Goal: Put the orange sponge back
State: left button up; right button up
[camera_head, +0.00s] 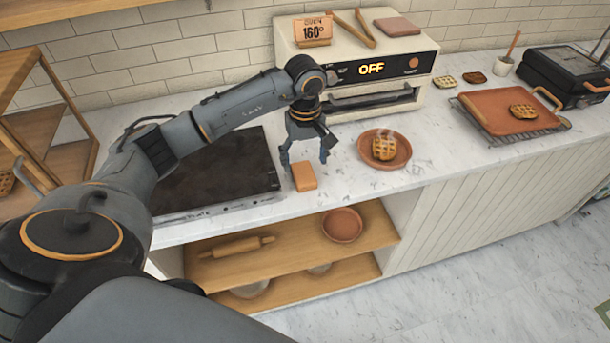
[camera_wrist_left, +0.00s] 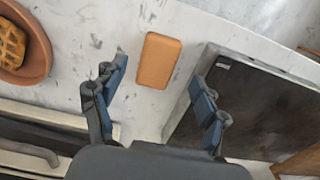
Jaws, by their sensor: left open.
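The orange sponge (camera_head: 304,177) lies on the marble counter beside the right edge of the dark hot plate (camera_head: 222,172). In the left wrist view the sponge (camera_wrist_left: 158,60) lies flat, beyond and between the two spread fingers. My left gripper (camera_head: 307,163) points down just above and behind the sponge, open and empty; in the left wrist view its fingers (camera_wrist_left: 160,88) do not touch the sponge. My right gripper is not in view.
A plate with a waffle (camera_head: 386,147) stands right of the sponge. A tray on a rack (camera_head: 506,112) and a waffle iron (camera_head: 566,77) are further right. An open shelf (camera_head: 290,246) lies below the counter.

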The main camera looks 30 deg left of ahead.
aim_at(305, 176)
pick_arm(q)
notch_tip(305, 176, up, 6)
jog(key=shift+f+b, duration=0.15)
jog(key=shift+b, duration=0.45)
